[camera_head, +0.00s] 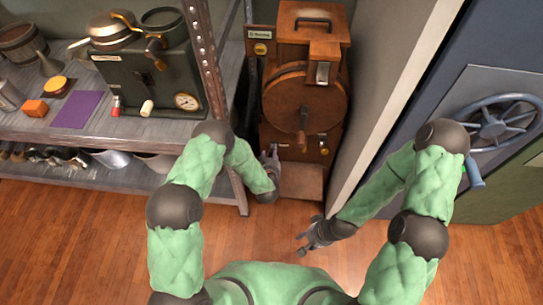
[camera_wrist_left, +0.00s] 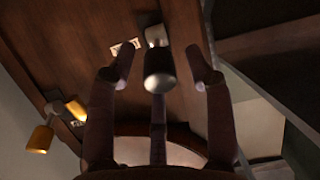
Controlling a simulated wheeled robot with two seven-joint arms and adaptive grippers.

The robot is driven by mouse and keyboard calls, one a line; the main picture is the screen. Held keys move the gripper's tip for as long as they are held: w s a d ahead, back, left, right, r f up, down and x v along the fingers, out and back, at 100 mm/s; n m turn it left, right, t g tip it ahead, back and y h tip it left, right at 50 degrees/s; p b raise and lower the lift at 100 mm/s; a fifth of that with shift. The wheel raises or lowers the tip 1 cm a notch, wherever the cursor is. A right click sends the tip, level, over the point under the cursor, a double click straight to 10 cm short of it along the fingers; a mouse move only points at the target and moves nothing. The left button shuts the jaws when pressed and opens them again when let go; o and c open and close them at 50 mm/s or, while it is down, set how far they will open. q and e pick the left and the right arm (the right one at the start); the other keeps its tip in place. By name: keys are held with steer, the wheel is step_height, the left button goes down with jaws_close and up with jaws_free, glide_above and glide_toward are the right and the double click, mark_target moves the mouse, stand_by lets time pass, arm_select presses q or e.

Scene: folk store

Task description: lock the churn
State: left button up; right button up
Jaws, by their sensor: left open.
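The churn (camera_head: 290,98) is a round brown wooden drum in a wooden cabinet, with a crank handle (camera_head: 304,122) on its front and a metal latch (camera_head: 322,72) at its upper right. My left gripper (camera_head: 270,158) is at the lower left front of the churn. In the left wrist view my left gripper (camera_wrist_left: 158,90) is open, its fingers spread around a grey-tipped knob (camera_wrist_left: 159,72) on a wooden panel. I cannot tell whether they touch it. A yellow knob (camera_wrist_left: 40,138) is at the left there. My right gripper (camera_head: 310,238) is low, apart from the churn, fingers spread and empty.
A metal shelf (camera_head: 20,128) at the left holds a dark machine with a gauge (camera_head: 186,101), and its post stands close to my left arm. A pale wall edge (camera_head: 385,95) is right of the churn. A blue door with a handwheel (camera_head: 500,122) is further right.

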arm_select(q)
steer(key=shift+w, duration=0.1)
jaws_close()
stand_by(0.3)
steer(key=shift+s+a+f+t+y, duration=0.1)
steer(key=shift+f+t, duration=0.5)
steer(key=shift+t, duration=0.55)
steer(key=shift+s+d+f+t+y, duration=0.1)
steer(key=shift+f+t, duration=0.55)
steer(key=shift+t, duration=0.55)
steer(key=shift+s+a+f+t+y, duration=0.1)
steer(key=shift+f+t, duration=0.5)
steer(key=shift+t, duration=0.55)
steer(key=shift+w, duration=0.1)
jaws_free()
steer(key=shift+f, duration=0.1)
steer(key=shift+s, duration=0.25)
